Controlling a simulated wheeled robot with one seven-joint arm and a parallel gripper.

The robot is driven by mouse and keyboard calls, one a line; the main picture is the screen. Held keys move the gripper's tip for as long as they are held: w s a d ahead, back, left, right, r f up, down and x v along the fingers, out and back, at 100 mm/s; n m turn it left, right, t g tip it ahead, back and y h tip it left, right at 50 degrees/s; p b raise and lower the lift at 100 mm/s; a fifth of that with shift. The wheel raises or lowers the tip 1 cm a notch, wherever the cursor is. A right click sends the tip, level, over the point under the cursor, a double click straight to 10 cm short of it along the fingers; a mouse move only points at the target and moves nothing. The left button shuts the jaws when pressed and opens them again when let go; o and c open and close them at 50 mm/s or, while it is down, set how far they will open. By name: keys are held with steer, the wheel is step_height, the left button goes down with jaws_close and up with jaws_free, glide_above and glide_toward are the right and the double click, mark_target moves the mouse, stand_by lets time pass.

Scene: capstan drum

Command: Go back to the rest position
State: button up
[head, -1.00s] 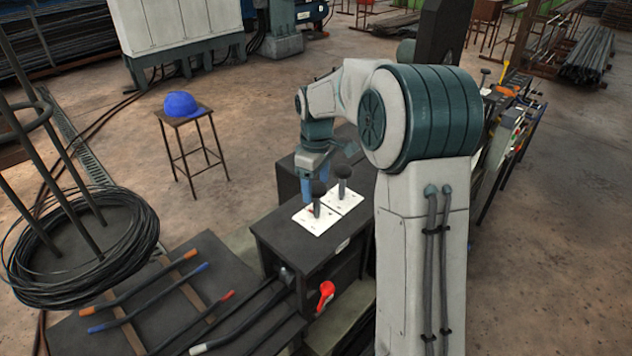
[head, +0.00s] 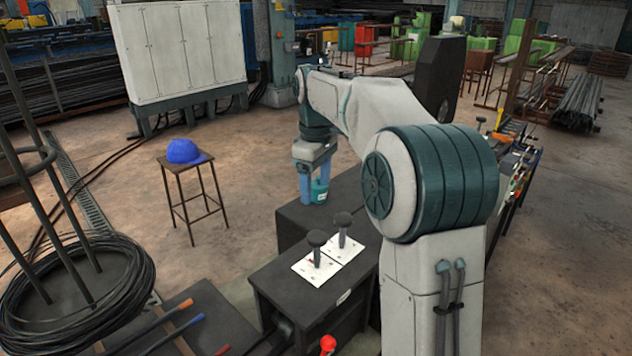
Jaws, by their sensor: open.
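My gripper (head: 314,194) points down over the dark box behind the lever console, with its blue fingers apart. A teal part shows between or behind the fingers; I cannot tell what it is. Two black-knobbed levers, a left one (head: 317,247) and a right one (head: 343,229), stand on white plates (head: 330,262) on top of the dark console (head: 300,297). The gripper is beyond the levers and apart from them. My arm reaches up and over from the right.
A wire coil (head: 110,300) lies at lower left. A red knob (head: 327,344) is at the console's front. Grey cabinets (head: 180,48) stand behind. A tool bench (head: 512,165) is at right.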

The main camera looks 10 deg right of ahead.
stand_by(0.3)
steer(key=s+f+m+t, duration=0.1)
steer(key=s+f+m, duration=0.2)
steer(key=s, duration=0.6)
steer(key=s+f+m+t, duration=0.1)
steer(key=s+f+m, duration=0.2)
steer(key=s, duration=0.6)
steer(key=s+f+m+t, duration=0.1)
steer(key=s+f+m, duration=0.2)
steer(key=s, duration=0.7)
steer(key=shift+d+m, duration=0.15)
steer(key=shift+m, duration=0.25)
steer(key=shift+f, duration=0.1)
